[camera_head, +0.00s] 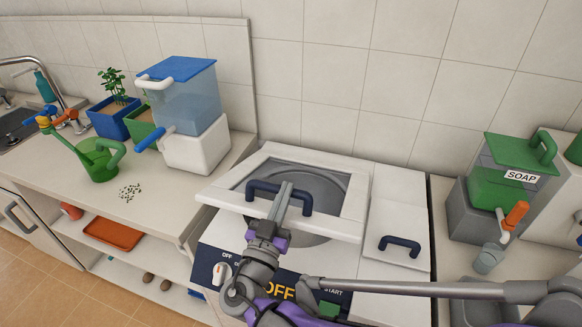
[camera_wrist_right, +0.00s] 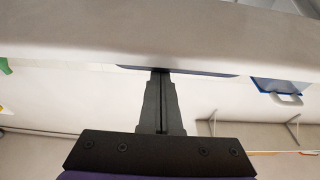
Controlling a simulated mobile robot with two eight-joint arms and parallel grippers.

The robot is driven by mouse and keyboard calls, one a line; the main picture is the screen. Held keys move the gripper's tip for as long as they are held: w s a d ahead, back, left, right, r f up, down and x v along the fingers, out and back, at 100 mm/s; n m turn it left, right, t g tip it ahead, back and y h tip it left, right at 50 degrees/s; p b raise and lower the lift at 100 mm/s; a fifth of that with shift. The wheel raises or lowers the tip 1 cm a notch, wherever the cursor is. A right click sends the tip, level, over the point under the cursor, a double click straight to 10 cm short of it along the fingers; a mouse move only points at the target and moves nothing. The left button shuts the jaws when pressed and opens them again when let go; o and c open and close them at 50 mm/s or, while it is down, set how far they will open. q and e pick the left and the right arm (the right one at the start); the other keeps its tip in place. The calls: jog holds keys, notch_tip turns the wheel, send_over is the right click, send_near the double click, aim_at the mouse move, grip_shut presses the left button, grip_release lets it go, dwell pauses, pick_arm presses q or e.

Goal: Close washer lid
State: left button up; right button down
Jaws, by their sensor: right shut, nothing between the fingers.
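The washer (camera_head: 225,240) is a white top-loader with a dark control panel. Its lid (camera_head: 350,215) is a white frame with a window and a dark blue handle (camera_head: 307,202). My right gripper (camera_head: 287,188) is shut and empty, reaching over the lid's front edge at the handle; contact is unclear. In the right wrist view its closed fingers (camera_wrist_right: 160,78) point at a broad pale surface, probably the lid. My left gripper is not in view.
A smaller lid with a blue handle (camera_head: 400,245) is at the washer's right. A soap dispenser (camera_head: 505,185) stands farther right. A water dispenser (camera_head: 190,125), green watering can (camera_head: 98,160) and planters (camera_head: 112,120) occupy the left counter. A tiled wall is behind.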

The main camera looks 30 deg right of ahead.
jog(key=a+f+b, duration=0.1)
jog(key=f+b, duration=0.1)
jog(key=f, duration=0.1)
jog(key=s+a+f+b, duration=0.1)
jog(key=f+b, duration=0.1)
jog(key=f, duration=0.2)
jog(key=s+f+b, duration=0.1)
jog(key=f+b, duration=0.1)
jog(key=f, duration=0.2)
jog(key=shift+a+f, duration=0.1)
jog(key=shift+a, duration=0.3)
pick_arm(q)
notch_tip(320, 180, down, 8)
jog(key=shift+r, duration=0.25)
pick_arm(e)
jog(key=shift+r, duration=0.35)
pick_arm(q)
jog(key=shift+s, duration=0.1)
